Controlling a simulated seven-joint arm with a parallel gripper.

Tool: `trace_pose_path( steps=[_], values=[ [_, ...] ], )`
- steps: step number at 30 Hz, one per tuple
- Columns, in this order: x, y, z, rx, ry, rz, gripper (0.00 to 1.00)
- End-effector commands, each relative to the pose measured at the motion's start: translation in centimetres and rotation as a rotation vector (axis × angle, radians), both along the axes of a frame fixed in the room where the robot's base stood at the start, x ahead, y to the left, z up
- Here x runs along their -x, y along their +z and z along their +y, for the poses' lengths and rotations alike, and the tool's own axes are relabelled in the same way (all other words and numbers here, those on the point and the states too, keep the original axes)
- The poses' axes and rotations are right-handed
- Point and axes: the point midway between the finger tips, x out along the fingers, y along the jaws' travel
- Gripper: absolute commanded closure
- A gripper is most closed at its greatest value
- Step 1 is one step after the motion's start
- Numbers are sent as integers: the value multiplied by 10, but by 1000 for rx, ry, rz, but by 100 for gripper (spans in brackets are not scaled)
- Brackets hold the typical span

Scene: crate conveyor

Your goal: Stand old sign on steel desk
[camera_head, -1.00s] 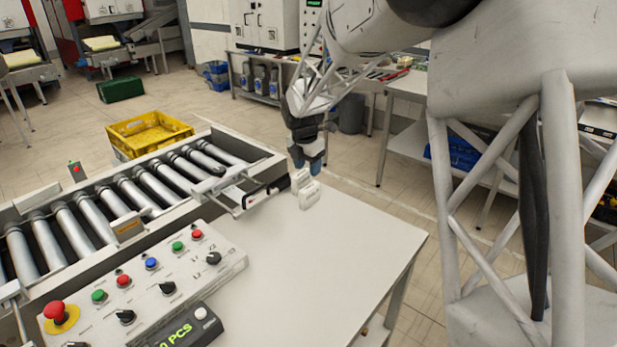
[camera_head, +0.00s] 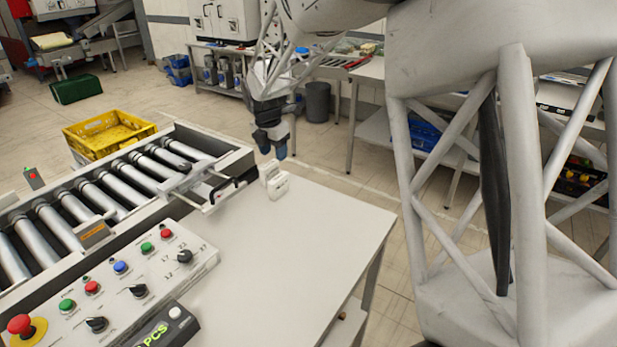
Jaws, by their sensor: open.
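A small white sign (camera_head: 279,188), seemingly two panels leaning together, stands upright near the far edge of the light grey desk (camera_head: 290,240). Any print on its face is too small to read. My gripper (camera_head: 271,148) points down just above and slightly behind the sign's top, with its dark blue-grey fingers open. The fingers look clear of the sign, and nothing shows between them. The exact gap in depth cannot be told from this one view.
A roller conveyor (camera_head: 97,198) with a metal bracket (camera_head: 200,187) borders the desk on the left. A control panel (camera_head: 150,262) with buttons and a red emergency stop takes the front left. The desk's middle and right are clear.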

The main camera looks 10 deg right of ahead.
Motion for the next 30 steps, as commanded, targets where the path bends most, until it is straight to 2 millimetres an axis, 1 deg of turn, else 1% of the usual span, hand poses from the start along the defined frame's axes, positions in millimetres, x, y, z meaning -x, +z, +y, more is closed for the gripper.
trace_pose_path(
  steps=[5,8,11,14,17,21,27,30],
  values=[
    [3,3,-2,-2,-19,-4,49],
    [11,8,-5,-7,-59,-9,49],
    [25,18,-11,-18,-131,-20,49],
    [44,29,-20,-32,-232,-33,49],
    [68,43,-30,-50,-357,-51,49],
    [106,61,-44,-79,-552,-77,49],
    [161,80,-62,-125,-829,-108,49],
    [189,85,-70,-146,-968,-120,49]
  ],
)
